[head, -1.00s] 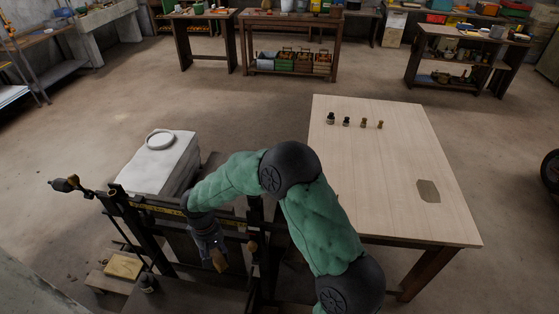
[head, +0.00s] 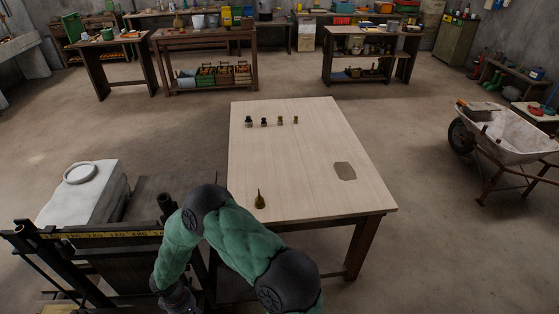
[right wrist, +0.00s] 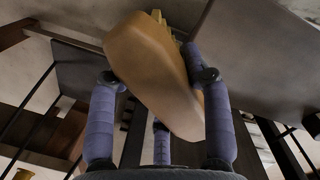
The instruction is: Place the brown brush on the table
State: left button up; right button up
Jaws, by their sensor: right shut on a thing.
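The brown brush (right wrist: 150,60) fills the middle of the right wrist view, with its smooth tan wooden body towards me and pale bristles at its top end. My right gripper (right wrist: 157,78) is shut on it, one finger on each side. In the head view my right gripper (head: 178,301) is at the bottom edge, low beside the scale and left of the table, and the brush is hidden there. The light wooden table (head: 295,165) stands to the right of it. My left gripper is not in view.
Several small weights (head: 264,122) stand at the table's far left. A brass-coloured pear-shaped piece (head: 260,200) stands near its front left edge, and a grey patch (head: 345,171) lies at right. The dark scale frame (head: 95,236) is at left. The table's middle is bare.

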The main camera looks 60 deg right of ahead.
aim_at(306, 144)
jog(key=k+z, duration=0.1)
jog(key=z, duration=0.25)
jog(key=k+z, duration=0.1)
jog(key=z, duration=0.25)
jog(key=k+l+z, duration=0.1)
jog(key=z, duration=2.1)
jog(key=i+l+z, duration=0.1)
jog(key=i+z, duration=0.6)
jog(key=i+j+z, duration=0.1)
jog(key=i+z, duration=0.4)
jog(key=i, duration=0.7)
jog(key=i+j+z, duration=0.15)
jog(key=i, duration=0.65)
jog(key=i+u, duration=0.65)
jog(key=u, duration=0.15)
jog(key=i+l+u, duration=0.1)
jog(key=i+u, duration=0.25)
jog(key=i+j+u, duration=0.25)
jog(key=i+u, duration=0.15)
jog(key=i+j+u, duration=0.1)
jog(key=i+u, duration=0.65)
jog(key=i, duration=0.15)
jog(key=i+l+u, duration=0.1)
jog(key=i, duration=0.65)
jog(key=i+l+u, duration=0.1)
jog(key=i, duration=0.7)
jog(key=l+u, duration=0.1)
jog(key=u, duration=1.65)
jog(key=i+l, duration=0.05)
